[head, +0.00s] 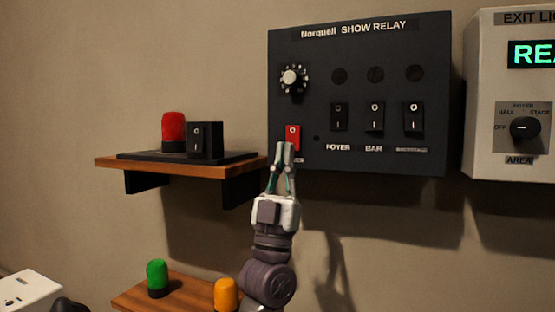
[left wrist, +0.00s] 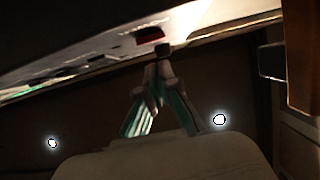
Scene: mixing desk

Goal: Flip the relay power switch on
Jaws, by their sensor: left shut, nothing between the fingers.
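The show relay (head: 360,95) is a dark box on the wall in the head view, labelled "Norquell SHOW RELAY". Its red rocker switch (head: 293,134) sits at the lower left, with its label partly hidden by my gripper. My left gripper (head: 285,147) is shut and empty, pointing up, with its tips at the lower part of the red switch. In the left wrist view the tips (left wrist: 160,52) are close below a red part (left wrist: 149,35), likely the same switch. I cannot tell whether they touch. My right gripper is not in view.
Black rockers (head: 375,116) and a dial (head: 293,78) are on the same box. A wooden shelf (head: 110,163) at left holds a red lamp (head: 173,131) and a black switch (head: 205,138). A lower shelf holds green (head: 157,278) and orange (head: 226,294) lamps. A pale box (head: 510,90) hangs at right.

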